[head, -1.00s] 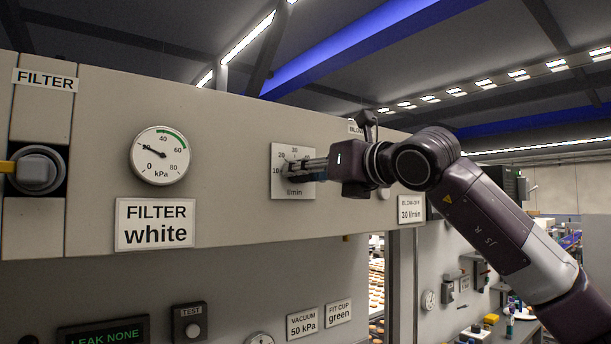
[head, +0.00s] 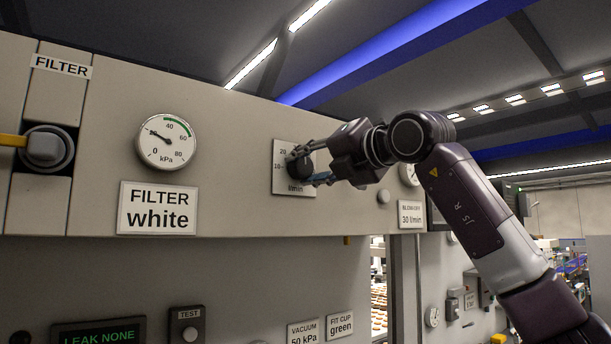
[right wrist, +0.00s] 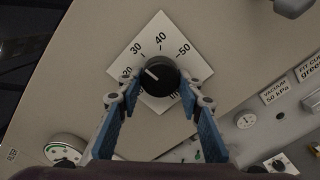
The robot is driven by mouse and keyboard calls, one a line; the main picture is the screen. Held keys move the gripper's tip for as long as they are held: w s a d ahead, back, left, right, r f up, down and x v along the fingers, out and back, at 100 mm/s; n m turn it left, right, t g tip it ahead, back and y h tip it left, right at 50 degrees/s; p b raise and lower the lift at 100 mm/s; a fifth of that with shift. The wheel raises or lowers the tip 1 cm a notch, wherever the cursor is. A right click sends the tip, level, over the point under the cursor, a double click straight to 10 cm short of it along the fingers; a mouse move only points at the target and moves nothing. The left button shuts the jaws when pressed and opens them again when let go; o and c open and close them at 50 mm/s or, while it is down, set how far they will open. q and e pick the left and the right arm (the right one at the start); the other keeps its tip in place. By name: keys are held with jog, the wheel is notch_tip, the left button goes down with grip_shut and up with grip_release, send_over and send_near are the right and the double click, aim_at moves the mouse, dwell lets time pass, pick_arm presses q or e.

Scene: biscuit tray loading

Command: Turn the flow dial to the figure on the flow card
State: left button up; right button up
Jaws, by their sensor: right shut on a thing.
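The flow dial is a black round knob (right wrist: 160,78) on a white square plate (head: 281,183) marked l/min, on the beige panel. In the right wrist view its white pointer line lies between the 20 and 30 marks. The flow card (head: 411,215) reads 30 l/min and hangs to the right of the dial, below the arm. My right gripper (head: 306,165) is shut on the knob, one finger on each side. It also shows in the right wrist view (right wrist: 160,88). In the head view the fingers hide part of the plate's scale. My left gripper is out of view.
A kPa gauge (head: 167,143) and a FILTER white card (head: 157,208) are left of the dial. A grey filter knob with a yellow bar (head: 46,149) is at far left. A round button (head: 383,196) and another gauge (head: 409,173) are close to my right arm.

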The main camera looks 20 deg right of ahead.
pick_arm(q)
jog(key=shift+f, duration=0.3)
pick_arm(e)
jog(key=shift+m, duration=0.5)
jog(key=o, duration=1.2)
jog(key=shift+c, duration=0.2)
jog(key=shift+d, duration=0.1)
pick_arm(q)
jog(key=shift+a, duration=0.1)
pick_arm(e)
jog(key=v, duration=1.2)
